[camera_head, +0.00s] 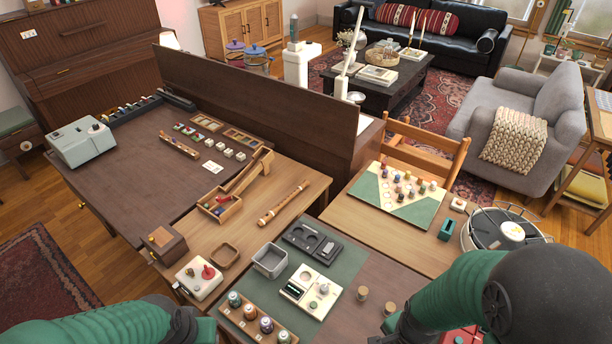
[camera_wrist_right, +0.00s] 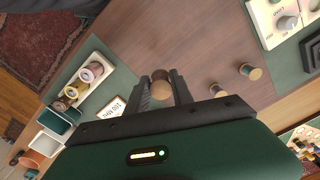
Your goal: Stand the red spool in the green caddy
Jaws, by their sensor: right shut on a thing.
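My right gripper (camera_wrist_right: 160,78) is shut on a round, brown wooden-ended piece (camera_wrist_right: 161,90), which looks like a spool seen end-on. Its thread colour does not show, so I cannot tell whether it is red. In the right wrist view, a pale-rimmed tray with dark green compartments (camera_wrist_right: 50,141) stands to the left, with several spools (camera_wrist_right: 90,72) upright in its upper part. It may be the green caddy. A small lettered card (camera_wrist_right: 112,109) lies beside it. In the head view, my right arm covers this area. My left gripper (camera_head: 188,324) is at the bottom left, its fingers not clear.
Two small wooden-topped spools (camera_wrist_right: 250,71) (camera_wrist_right: 216,90) stand on the brown table. A cream device (camera_head: 310,291), a grey bin (camera_head: 270,260) and a rack of coloured pots (camera_head: 258,321) stand on the green mat. A terracotta pot (camera_wrist_right: 28,160) is beyond the tray.

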